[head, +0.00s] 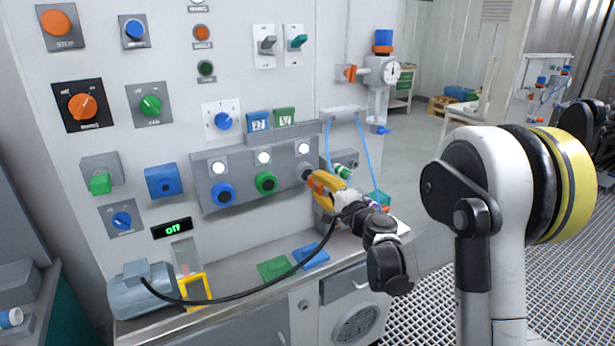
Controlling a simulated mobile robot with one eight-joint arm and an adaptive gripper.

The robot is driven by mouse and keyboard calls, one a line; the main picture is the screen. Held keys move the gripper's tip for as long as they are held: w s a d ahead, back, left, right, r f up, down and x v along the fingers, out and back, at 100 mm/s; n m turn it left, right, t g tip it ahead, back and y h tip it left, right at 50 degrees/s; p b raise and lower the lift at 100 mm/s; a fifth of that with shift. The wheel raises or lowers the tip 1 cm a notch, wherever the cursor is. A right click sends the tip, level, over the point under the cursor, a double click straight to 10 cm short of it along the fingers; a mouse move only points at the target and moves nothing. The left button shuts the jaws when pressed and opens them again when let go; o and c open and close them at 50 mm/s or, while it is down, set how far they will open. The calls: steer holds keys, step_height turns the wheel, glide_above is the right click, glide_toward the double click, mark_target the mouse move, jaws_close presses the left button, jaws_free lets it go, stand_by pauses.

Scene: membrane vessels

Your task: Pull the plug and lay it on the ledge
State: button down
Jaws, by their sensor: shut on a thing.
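My gripper (322,186), with yellow and orange fingers, is at the right end of the grey socket panel (240,172). It is shut on the grey plug (305,172), which is at the rightmost socket position. I cannot tell whether the plug is fully seated, as the fingers hide part of it. A black cable (240,299) runs from near my gripper down to the blue-grey motor (146,296). The ledge (230,283) is the grey top below the panel.
A blue pad (311,256) and a green pad (274,268) lie on the ledge. A yellow frame (196,289) stands beside the motor. Blue lines (366,155) hang by my gripper on the right.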

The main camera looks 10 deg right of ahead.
steer(key=shift+s+d, duration=0.2)
steer(key=shift+s, duration=0.45)
steer(key=shift+s, duration=0.1)
steer(key=s+a+f+m+h, duration=0.1)
steer(key=s+f+m+h, duration=0.1)
steer(key=s+h, duration=0.3)
steer(key=s+m, duration=0.1)
steer(key=s, duration=0.2)
steer(key=shift+f+m+t+h, duration=0.25)
steer(key=shift+m+t+h, duration=0.05)
steer(key=shift+t, duration=0.1)
